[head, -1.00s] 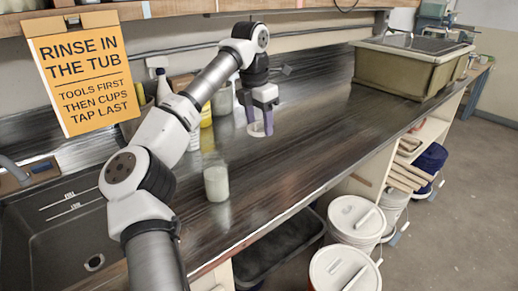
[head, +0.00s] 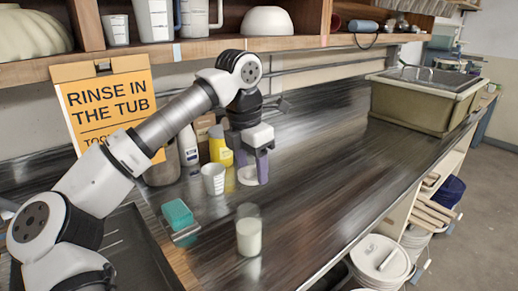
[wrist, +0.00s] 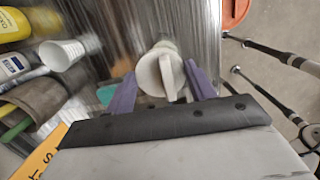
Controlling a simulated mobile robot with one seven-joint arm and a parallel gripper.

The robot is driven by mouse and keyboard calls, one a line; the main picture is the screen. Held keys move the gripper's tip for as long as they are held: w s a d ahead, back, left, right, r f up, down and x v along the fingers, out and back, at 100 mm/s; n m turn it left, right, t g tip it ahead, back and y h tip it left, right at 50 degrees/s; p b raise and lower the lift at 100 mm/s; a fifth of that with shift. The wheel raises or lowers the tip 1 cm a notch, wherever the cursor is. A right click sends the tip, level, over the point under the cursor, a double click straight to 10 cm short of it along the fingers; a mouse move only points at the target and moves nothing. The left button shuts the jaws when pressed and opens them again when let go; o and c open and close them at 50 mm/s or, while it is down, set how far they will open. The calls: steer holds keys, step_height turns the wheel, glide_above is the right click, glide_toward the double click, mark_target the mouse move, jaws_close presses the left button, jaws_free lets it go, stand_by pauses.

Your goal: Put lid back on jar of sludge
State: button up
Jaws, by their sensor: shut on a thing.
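The jar of sludge (head: 249,237) is a clear, open-topped jar with pale contents, standing upright on the dark counter in the head view. My gripper (head: 253,171) has purple fingers and is shut on a whitish round lid (head: 246,176). The lid is above the counter, apart from the jar and farther back than it. In the wrist view, my gripper (wrist: 160,88) has the lid (wrist: 150,72) between its fingers, with an upright ridge on the lid. A pale shape just behind the lid may be the jar, mostly hidden.
A white cup (head: 213,180), a yellow bottle (head: 220,147) and a white bottle (head: 188,146) stand left of my gripper. The counter right of the jar is clear up to the tub (head: 425,100).

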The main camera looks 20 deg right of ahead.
steer(key=shift+s+a+f, duration=0.2)
steer(key=shift+s+a, duration=0.15)
steer(key=shift+a, duration=0.25)
step_height(320, 180, down, 6)
steer(key=b, duration=0.4)
steer(key=shift+f+b, duration=0.9)
stand_by(1.8)
steer(key=o, duration=1.5)
steer(key=shift+r, duration=0.1)
steer(key=shift+r+p, duration=2.65)
steer(key=shift+r, duration=0.8)
